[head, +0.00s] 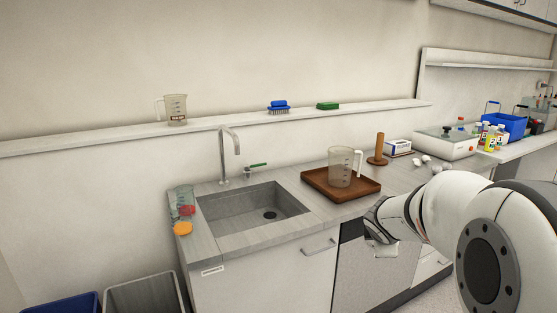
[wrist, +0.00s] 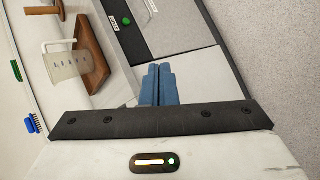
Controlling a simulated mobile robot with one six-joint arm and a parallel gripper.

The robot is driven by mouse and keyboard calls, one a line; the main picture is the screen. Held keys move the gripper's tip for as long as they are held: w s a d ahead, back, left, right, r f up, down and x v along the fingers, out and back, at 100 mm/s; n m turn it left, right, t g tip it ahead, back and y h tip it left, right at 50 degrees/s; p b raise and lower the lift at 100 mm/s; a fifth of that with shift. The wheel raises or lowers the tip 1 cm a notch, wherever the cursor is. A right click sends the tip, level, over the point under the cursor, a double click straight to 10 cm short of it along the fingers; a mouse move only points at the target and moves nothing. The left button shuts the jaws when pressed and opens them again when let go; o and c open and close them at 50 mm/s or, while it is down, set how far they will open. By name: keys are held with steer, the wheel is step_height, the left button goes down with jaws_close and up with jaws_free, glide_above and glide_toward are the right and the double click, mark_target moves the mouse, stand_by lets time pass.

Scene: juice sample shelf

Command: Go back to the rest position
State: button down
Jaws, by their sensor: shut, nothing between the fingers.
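My gripper shows in the wrist view with its two blue fingers (wrist: 157,84) together and nothing between them. It hangs in front of the counter cabinets, apart from them as far as I can tell. In the head view my white arm reaches in from the right, and the gripper (head: 377,228) is seen only in part at the counter's front edge, its fingertips hard to make out. A clear measuring jug (head: 340,168) stands upright on a brown wooden tray (head: 313,181) on the counter. The jug also shows in the wrist view (wrist: 68,66).
A sink (head: 240,207) is left of the tray. A second jug (head: 176,110), a blue brush (head: 278,106) and a green sponge (head: 328,105) are on the wall shelf. A blue crate (head: 508,124) and bottles stand at the right. Bins stand on the floor at lower left.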

steer(key=s+a+m+g+y+p, duration=0.1)
steer(key=s+a+m+g, duration=0.1)
steer(key=s+m, duration=0.3)
steer(key=s+a+m+g+y+p, duration=0.1)
steer(key=s+a+m, duration=0.4)
steer(key=s, duration=0.8)
steer(key=s+a+r+m+g+y+p, duration=0.1)
steer(key=s+a+m, duration=0.3)
steer(key=s, duration=0.5)
steer(key=shift+a+m+g+y+p, duration=0.2)
steer(key=shift+m+g+y+p, duration=0.25)
steer(key=shift+m+g, duration=0.5)
steer(key=shift+r, duration=0.15)
